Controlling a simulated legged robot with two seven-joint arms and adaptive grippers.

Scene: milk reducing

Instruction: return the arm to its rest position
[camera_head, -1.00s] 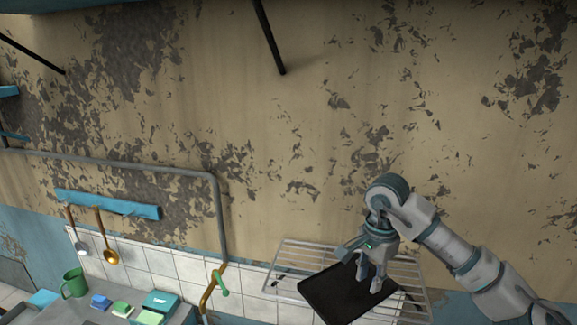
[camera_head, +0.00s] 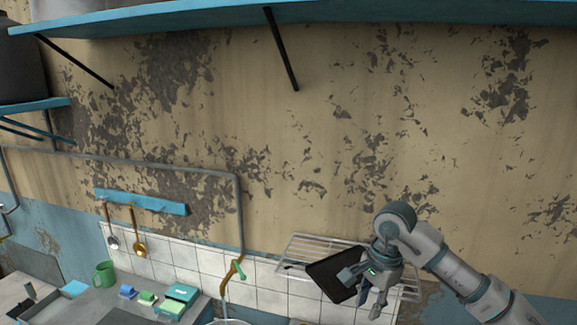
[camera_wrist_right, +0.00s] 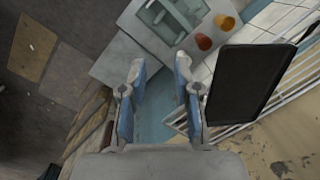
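My right gripper (camera_head: 372,300) hangs at the lower right of the head view, in front of the wire rack. In the right wrist view its two fingers (camera_wrist_right: 160,88) are spread apart with nothing between them. My right arm reaches in from the lower right corner. My left gripper and left arm are not in view.
A black tray (camera_head: 335,272) rests on the wire wall rack (camera_head: 308,248), close beside my right gripper; it also shows in the wrist view (camera_wrist_right: 245,80). A blue shelf (camera_head: 200,22) spans the top. A green mug (camera_head: 105,274) stands on the left counter.

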